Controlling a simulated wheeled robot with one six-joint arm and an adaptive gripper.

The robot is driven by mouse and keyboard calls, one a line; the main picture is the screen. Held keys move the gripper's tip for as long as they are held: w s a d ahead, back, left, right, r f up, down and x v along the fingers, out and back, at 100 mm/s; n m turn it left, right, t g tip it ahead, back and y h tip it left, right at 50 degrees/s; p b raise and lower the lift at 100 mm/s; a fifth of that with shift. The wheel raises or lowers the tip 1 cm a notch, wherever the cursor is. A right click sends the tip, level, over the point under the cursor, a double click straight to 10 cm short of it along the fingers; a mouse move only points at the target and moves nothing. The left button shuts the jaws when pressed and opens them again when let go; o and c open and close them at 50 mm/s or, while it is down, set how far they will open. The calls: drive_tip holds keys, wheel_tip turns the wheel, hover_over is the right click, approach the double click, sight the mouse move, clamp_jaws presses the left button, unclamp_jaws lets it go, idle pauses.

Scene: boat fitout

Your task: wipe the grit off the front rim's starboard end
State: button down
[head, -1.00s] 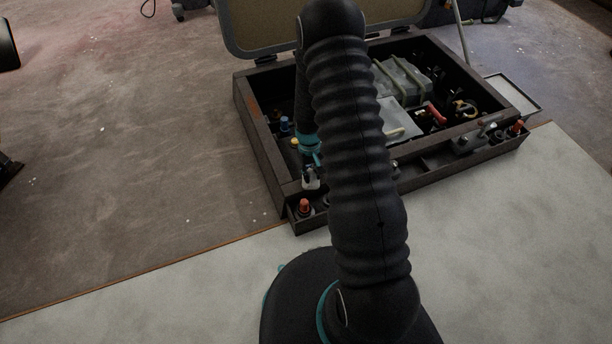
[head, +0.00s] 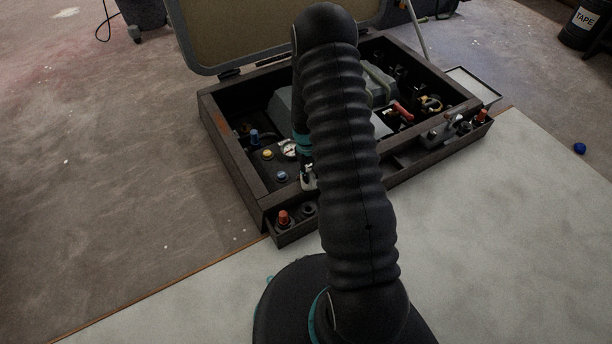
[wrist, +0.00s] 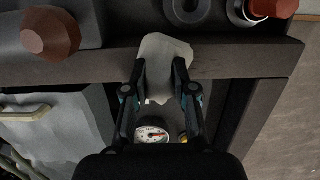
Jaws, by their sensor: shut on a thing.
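My gripper (wrist: 160,85) is shut on a pale, crumpled wad (wrist: 163,58), which looks like a cloth. The wad lies against the dark front rim (wrist: 240,63) of the open box, near the rim's end at the right of the wrist view. In the head view my gripper (head: 307,174) is over the left part of the front rim (head: 280,199), and the wad shows as a small pale patch. My arm hides the middle of the rim. I cannot make out grit on the visible rim; any under the wad is hidden.
A narrow tray (head: 297,232) with red-topped knobs (head: 283,219) runs along the rim's outer side. Inside the box are a dial gauge (wrist: 151,134), blue and yellow knobs and a grey case (wrist: 50,125). The raised lid (head: 270,35) stands behind.

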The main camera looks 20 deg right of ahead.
sight(309, 172)
drive_tip(key=shift+a+r+p, duration=0.15)
drive_tip(key=shift+r+p, duration=1.6)
drive_tip(key=shift+r, duration=2.45)
